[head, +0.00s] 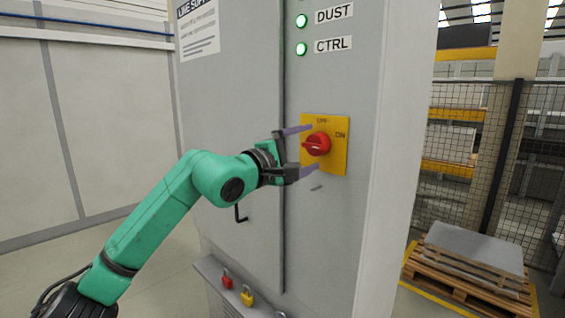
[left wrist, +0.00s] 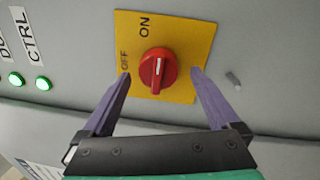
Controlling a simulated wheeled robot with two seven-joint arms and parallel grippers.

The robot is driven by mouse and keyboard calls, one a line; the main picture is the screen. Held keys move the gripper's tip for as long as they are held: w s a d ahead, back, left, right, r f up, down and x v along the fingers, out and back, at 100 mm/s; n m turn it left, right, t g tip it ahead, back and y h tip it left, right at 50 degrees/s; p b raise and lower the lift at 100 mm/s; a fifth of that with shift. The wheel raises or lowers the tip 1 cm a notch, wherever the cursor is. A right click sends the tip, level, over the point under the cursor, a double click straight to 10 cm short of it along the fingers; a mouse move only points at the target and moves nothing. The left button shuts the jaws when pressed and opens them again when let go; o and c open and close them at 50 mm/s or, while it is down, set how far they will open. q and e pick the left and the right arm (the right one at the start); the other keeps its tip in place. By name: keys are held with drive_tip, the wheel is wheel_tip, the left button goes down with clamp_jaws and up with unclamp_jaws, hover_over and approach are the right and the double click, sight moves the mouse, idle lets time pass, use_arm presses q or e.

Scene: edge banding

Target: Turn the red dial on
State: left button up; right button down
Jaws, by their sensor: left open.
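The red dial (head: 317,144) sits on a yellow plate (head: 338,160) on the grey cabinet's front. The plate carries the words OFF and ON. My right gripper is not in view.
Two green lamps labelled DUST (head: 301,21) and CTRL (head: 301,49) glow above the plate. A small grey peg (head: 316,188) is below it. A pallet (head: 468,270) stands at right beside a mesh fence.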

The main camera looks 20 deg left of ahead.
use_arm(q)
drive_tip(key=b+v, duration=0.5)
drive_tip(key=v, duration=0.7)
drive_tip(key=shift+s+b, duration=0.4)
